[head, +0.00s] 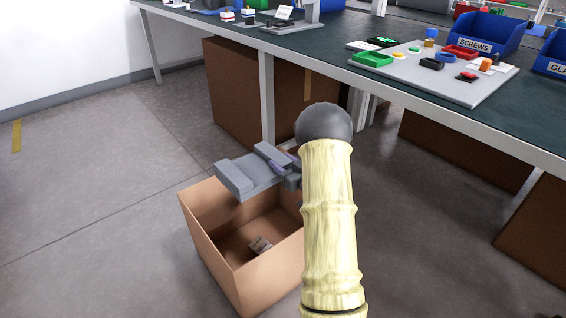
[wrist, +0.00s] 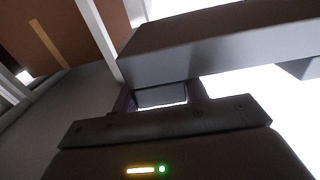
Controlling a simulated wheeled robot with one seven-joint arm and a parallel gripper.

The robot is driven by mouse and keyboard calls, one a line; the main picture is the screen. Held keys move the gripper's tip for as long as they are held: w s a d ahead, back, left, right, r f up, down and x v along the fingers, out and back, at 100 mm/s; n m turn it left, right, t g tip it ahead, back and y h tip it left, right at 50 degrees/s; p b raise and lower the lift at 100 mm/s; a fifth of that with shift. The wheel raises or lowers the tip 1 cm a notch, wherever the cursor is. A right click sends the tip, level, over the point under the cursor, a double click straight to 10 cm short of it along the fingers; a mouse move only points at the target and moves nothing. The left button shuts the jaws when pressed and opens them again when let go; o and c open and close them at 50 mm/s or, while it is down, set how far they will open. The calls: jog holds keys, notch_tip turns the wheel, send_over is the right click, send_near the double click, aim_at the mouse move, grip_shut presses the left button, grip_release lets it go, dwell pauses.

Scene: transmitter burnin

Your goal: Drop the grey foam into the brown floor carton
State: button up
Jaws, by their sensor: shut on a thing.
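The grey foam (head: 236,177) is a blocky, stepped piece held over the brown floor carton (head: 272,285). The carton is open at the top and stands on the floor. My gripper (head: 286,166) is shut on the foam at its right end, and my pale arm hides part of the gripper and the carton's right side. In the wrist view the foam (wrist: 215,52) spans the upper right, beyond the gripper (wrist: 160,97). The foam looks above the carton's rim, apart from its floor.
Behind is a dark-topped workbench (head: 335,55) with a grey board of coloured parts (head: 470,92) and a blue SCREWS bin (head: 482,35). Larger brown boxes (head: 235,95) stand beneath it. The floor at left is clear.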

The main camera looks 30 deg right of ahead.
jog(key=shift+f+b, duration=1.45)
jog(key=shift+f, duration=0.8)
jog(key=o, duration=1.1)
jog(key=shift+c, duration=0.2)
jog(key=shift+r, duration=0.1)
notch_tip(320, 180, up, 10)
jog(key=p, duration=0.6)
jog(key=shift+f, duration=0.2)
jog(key=shift+r, duration=0.15)
